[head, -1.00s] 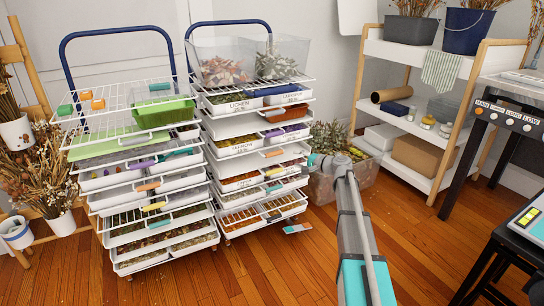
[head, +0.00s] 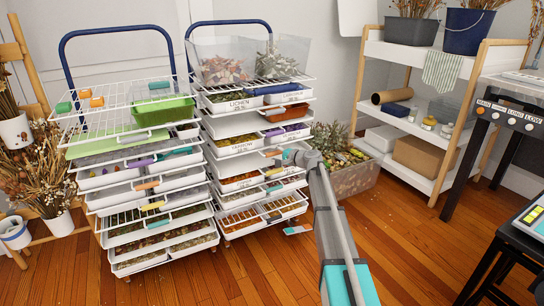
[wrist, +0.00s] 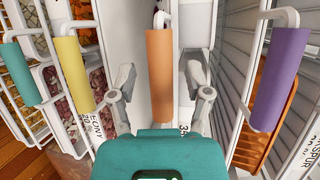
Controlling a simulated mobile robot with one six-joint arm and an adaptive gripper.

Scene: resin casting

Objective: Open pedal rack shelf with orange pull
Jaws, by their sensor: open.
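An orange pull (wrist: 159,75) on a white shelf front is in the middle of the wrist view. My gripper (wrist: 160,82) is open, one finger on each side of this pull, with a visible gap on both sides. In the head view my gripper (head: 284,157) is at the front of the right-hand rack, by an orange-tan pull (head: 272,153) at mid height. The wrist view also shows a yellow pull (wrist: 75,72) and a teal pull (wrist: 19,74) to the left, and a purple pull (wrist: 277,85) to the right. The shelf behind the orange pull appears pushed in.
Another rack (head: 65,55) of wire shelves and trays stands close on the left. A clear bin (head: 352,180) of plants stands right of the racks, beside a white shelf unit (head: 440,130). Wooden floor (head: 245,270) in front of the racks is free.

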